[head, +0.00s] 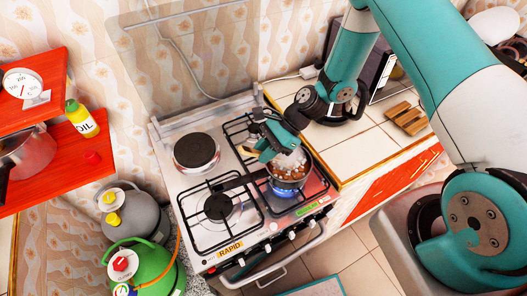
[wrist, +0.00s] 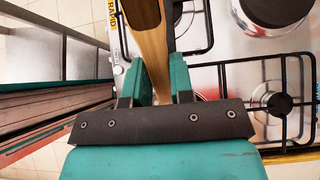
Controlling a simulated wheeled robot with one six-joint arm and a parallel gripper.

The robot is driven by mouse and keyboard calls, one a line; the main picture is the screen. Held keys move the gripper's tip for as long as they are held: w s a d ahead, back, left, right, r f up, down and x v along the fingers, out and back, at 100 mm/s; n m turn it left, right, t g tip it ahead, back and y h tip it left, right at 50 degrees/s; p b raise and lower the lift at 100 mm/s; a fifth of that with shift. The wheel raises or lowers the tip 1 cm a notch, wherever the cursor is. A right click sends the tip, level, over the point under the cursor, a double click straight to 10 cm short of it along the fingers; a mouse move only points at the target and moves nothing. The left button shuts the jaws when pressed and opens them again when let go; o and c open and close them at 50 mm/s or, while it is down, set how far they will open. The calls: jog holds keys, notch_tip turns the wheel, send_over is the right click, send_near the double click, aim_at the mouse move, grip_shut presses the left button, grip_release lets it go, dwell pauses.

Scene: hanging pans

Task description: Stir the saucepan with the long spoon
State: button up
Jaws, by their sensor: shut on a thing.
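The saucepan (head: 291,181) stands on the front right burner of the stove, with a blue flame beneath. Its dark handle (head: 240,181) points left. Pale lumps show inside it. My gripper (head: 268,147) is over the pan's left and back rim, pointing down. In the wrist view, my gripper (wrist: 160,82) is shut on the tan handle of the long spoon (wrist: 153,45), which runs up between the teal fingers. The spoon's lower end is hidden in the head view, so I cannot tell how deep it sits.
A round hotplate (head: 196,151) is at the stove's back left, and an empty burner (head: 218,206) at the front left. A tiled counter (head: 340,143) with a wooden board (head: 406,118) lies to the right. Gas bottles (head: 140,268) stand left on the floor.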

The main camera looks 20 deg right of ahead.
notch_tip(320, 180, up, 7)
jog(key=p, duration=0.4)
jog(key=shift+r, duration=1.25)
